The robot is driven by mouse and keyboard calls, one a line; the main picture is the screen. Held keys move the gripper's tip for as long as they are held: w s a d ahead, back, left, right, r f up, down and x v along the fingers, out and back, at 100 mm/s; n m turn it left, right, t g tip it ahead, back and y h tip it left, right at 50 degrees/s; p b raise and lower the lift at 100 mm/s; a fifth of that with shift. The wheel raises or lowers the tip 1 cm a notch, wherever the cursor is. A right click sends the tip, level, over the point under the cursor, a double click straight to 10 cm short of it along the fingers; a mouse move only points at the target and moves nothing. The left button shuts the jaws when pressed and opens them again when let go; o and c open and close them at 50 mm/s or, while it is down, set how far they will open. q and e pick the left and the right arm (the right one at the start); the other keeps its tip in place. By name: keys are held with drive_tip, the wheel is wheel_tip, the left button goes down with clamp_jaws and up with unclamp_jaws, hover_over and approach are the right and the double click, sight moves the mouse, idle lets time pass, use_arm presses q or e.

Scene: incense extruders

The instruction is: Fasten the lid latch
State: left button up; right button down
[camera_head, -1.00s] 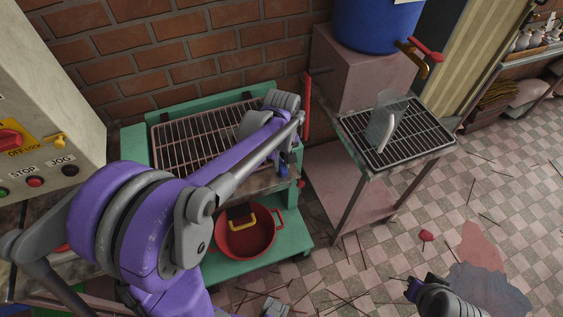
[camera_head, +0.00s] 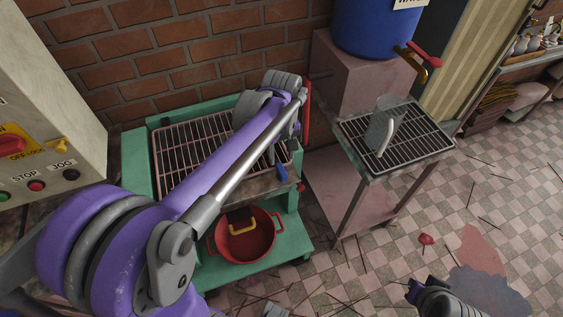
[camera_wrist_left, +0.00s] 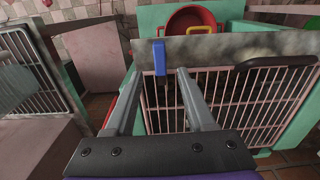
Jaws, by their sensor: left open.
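A blue tab (camera_head: 281,173), which looks like the latch, sits on the grey front bar of the green-framed stand (camera_head: 135,160). In the left wrist view the blue tab (camera_wrist_left: 159,57) stands upright over the bar. My left gripper (camera_wrist_left: 158,72) is open, its fingertips on either side of the tab in that picture; I cannot tell if they touch it. A wire grid (camera_head: 190,150) lies inside the frame, under my left arm.
A red pot (camera_head: 245,240) with a yellow handle stands on the stand's lower shelf. A red upright bar (camera_head: 306,100) is at the frame's right side. A second gridded table (camera_head: 400,135) holds a clear piece. A control box (camera_head: 40,110) is at left.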

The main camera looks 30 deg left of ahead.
sight(282, 170)
use_arm(q)
wheel_tip(282, 170, up, 4)
drive_tip(key=shift+r, duration=0.2)
drive_tip(key=shift+s, duration=0.1)
idle(0.4)
drive_tip(key=s+d+f+m+t, duration=0.2)
drive_tip(key=s+d+f+m, duration=0.1)
drive_tip(key=s+m, duration=0.2)
drive_tip(key=s+d+f+m+t, duration=0.3)
drive_tip(key=s+f+m, duration=0.1)
drive_tip(key=s, duration=0.5)
drive_tip(key=shift+s+d+f+m+t, duration=0.2)
drive_tip(key=shift+s+m+t, duration=0.15)
drive_tip(key=shift+m, duration=0.15)
drive_tip(key=shift+a, duration=0.15)
